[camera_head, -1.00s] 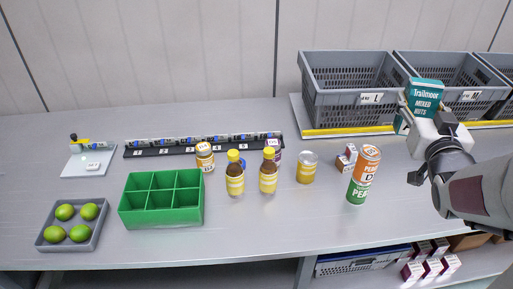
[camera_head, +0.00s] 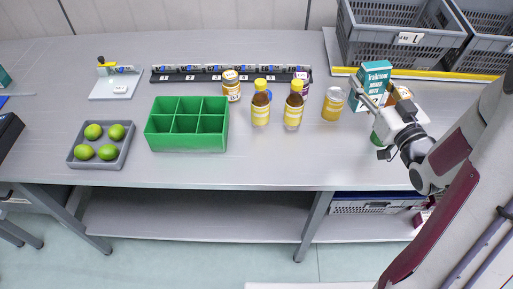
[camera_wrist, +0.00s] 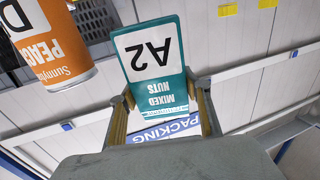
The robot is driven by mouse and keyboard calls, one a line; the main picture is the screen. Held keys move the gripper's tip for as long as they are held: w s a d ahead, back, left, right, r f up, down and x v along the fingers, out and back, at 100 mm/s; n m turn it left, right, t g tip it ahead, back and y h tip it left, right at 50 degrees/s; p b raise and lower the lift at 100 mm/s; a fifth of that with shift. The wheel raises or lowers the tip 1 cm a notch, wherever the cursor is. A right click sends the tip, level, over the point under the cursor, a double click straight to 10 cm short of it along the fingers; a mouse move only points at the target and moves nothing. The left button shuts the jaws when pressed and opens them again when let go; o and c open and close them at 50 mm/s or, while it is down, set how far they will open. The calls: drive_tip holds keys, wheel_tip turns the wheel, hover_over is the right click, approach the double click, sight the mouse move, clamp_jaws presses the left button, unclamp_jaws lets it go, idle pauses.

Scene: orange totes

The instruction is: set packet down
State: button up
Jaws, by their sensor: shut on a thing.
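The packet is a teal and white Trailmoor Mixed Nuts box (camera_head: 372,82). My gripper (camera_head: 377,104) is shut on its lower part, coming from the right. The packet looks upright, in front of the grey tote marked L; I cannot tell whether its base touches the table. In the wrist view the packet (camera_wrist: 155,72) sits between the two fingers (camera_wrist: 160,112), showing an A2 label upside down.
Grey totes (camera_head: 395,55) stand behind a yellow edge strip (camera_head: 440,75). A green divided box (camera_head: 187,143) and a tray of limes (camera_head: 72,160) are farther left. The front table strip is clear.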

sight(358, 110)
drive_tip(key=shift+n+y, duration=0.3)
drive_tip(key=shift+y, duration=0.1)
drive_tip(key=f, duration=0.2)
drive_tip(key=s+a+f, duration=0.1)
drive_tip(key=f, duration=0.1)
drive_tip(key=s+a+f, duration=0.1)
drive_tip(key=f, duration=0.1)
drive_tip(key=shift+a+f, duration=0.15)
drive_tip(key=shift+f, duration=0.2)
drive_tip(key=shift+s+a+f, duration=0.1)
drive_tip(key=shift+s+f, duration=0.1)
drive_tip(key=shift+f, duration=0.3)
drive_tip(key=shift+s+a+f, duration=0.1)
drive_tip(key=shift+s+f, duration=0.05)
drive_tip(key=shift+f, duration=0.3)
drive_tip(key=shift+w+a+r, duration=0.55)
drive_tip(key=shift+a+r, duration=1.25)
drive_tip(key=shift+a, duration=7.45)
drive_tip(key=shift+w+a+r, duration=0.55)
drive_tip(key=shift+a+r, duration=1.25)
drive_tip(key=shift+a, duration=7.45)
drive_tip(key=s+d+f+m+h, duration=0.2)
drive_tip(key=d+m+h, duration=0.6)
drive_tip(key=d+h, duration=0.4)
drive_tip(key=shift+s+f+g, duration=0.2)
drive_tip(key=shift+f+g, duration=0.05)
drive_tip(key=shift+g, duration=0.15)
